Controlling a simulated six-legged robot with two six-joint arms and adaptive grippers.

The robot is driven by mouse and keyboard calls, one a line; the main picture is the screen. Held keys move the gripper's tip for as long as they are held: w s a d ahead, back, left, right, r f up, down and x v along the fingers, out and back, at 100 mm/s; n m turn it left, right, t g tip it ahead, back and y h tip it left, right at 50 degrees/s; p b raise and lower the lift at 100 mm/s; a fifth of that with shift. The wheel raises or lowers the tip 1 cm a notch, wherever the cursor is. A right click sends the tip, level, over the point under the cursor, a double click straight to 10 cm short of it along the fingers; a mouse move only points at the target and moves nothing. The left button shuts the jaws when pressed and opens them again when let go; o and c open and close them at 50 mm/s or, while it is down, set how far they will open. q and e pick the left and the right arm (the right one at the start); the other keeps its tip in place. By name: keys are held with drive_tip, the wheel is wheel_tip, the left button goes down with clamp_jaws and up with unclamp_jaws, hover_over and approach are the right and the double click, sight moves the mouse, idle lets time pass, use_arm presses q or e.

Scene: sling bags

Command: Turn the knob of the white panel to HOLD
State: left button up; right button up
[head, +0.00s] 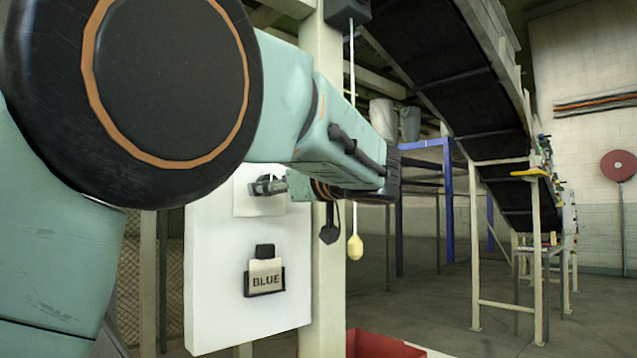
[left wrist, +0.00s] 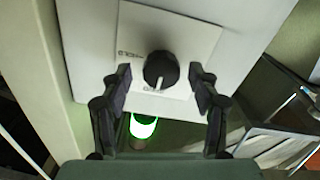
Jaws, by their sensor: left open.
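The white panel (head: 215,265) is fixed to a pale post, left of centre in the head view. Its knob is not clear there, behind my left gripper (head: 267,186). In the left wrist view the round black knob (left wrist: 161,67) sits on a pale square plate (left wrist: 195,40). Its white pointer line is toward the bottom of the picture, near a small label. Another small label is left of the knob; both are too blurred to read. My left gripper (left wrist: 162,77) is open, one finger on each side of the knob, with visible gaps. My right gripper is not in view.
A green lit lamp (left wrist: 143,127) shows below the knob. A holder with a BLUE card (head: 265,275) is lower on the panel. A cord with a yellow bulb (head: 355,247) hangs by the post (head: 327,290). A red bin (head: 380,345) stands below; a conveyor (head: 450,90) rises behind.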

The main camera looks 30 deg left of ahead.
use_arm(q)
drive_tip(key=shift+s+a, duration=0.1)
drive_tip(key=shift+a, duration=0.4)
drive_tip(key=shift+w+d, duration=0.2)
drive_tip(key=shift+d, duration=0.25)
drive_tip(key=shift+c, duration=1.6)
drive_tip(key=shift+s+a+f, duration=0.1)
drive_tip(key=shift+s+a, duration=0.05)
drive_tip(key=shift+a, duration=0.1)
drive_tip(key=c, duration=0.3)
drive_tip(key=shift+d, duration=0.1)
drive_tip(key=c, duration=0.3)
drive_tip(key=shift+c, duration=1.2)
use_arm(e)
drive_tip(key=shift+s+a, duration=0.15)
